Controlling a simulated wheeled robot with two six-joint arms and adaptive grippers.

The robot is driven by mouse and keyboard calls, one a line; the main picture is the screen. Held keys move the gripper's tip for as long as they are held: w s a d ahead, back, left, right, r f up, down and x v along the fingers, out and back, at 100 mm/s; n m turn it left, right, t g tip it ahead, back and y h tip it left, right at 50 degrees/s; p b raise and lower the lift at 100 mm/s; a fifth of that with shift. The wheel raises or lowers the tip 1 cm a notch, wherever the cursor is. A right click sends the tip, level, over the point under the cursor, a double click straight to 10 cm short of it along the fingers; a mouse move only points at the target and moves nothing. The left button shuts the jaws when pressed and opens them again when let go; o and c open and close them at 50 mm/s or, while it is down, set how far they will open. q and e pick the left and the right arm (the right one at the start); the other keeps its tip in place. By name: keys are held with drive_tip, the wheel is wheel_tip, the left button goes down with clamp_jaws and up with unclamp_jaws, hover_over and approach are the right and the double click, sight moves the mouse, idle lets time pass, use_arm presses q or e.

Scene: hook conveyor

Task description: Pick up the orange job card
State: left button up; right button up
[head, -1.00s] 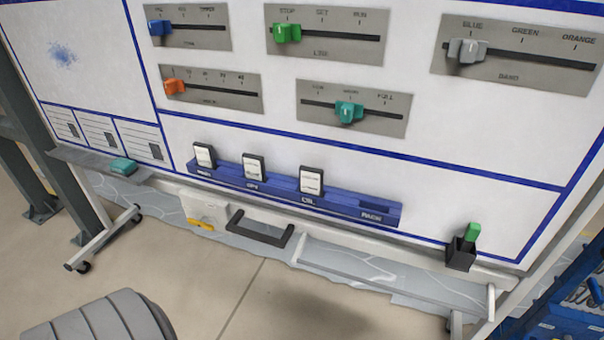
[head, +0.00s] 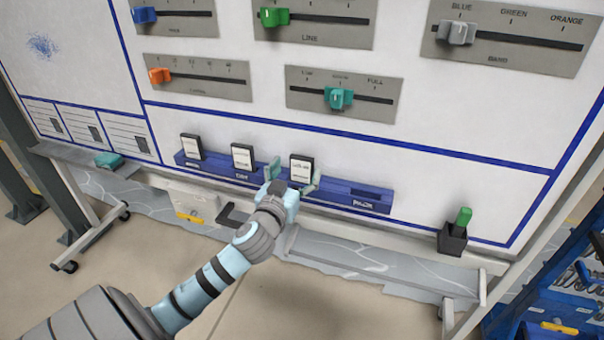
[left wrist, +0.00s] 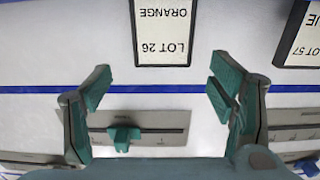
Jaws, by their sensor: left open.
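The orange job card is a white card in a dark frame, third from the left in the blue rack in the head view (head: 301,169). In the left wrist view the card (left wrist: 164,32) reads "ORANGE LOT 26" upside down. My left gripper (head: 294,173) is open, with one finger on each side of the card in the head view. In the left wrist view my left gripper's fingertips (left wrist: 160,80) are wide apart, and the card shows above the gap, apart from both fingers. My right gripper is not in view.
The blue rack (head: 225,172) holds two other cards (head: 191,147) (head: 243,157) to the left; its right slot is empty. Slider panels (head: 345,92) sit above on the whiteboard. A black cup (head: 452,239) with a green marker stands right. A dark handle (head: 232,214) is below.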

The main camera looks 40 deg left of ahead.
sight(301, 160)
use_arm(q)
drive_tip(key=x, duration=0.5)
drive_tip(key=shift+a+r, duration=0.15)
drive_tip(key=shift+a, duration=0.05)
drive_tip(key=shift+w, duration=0.2)
drive_tip(key=c, duration=1.3)
drive_tip(key=shift+o, duration=0.2)
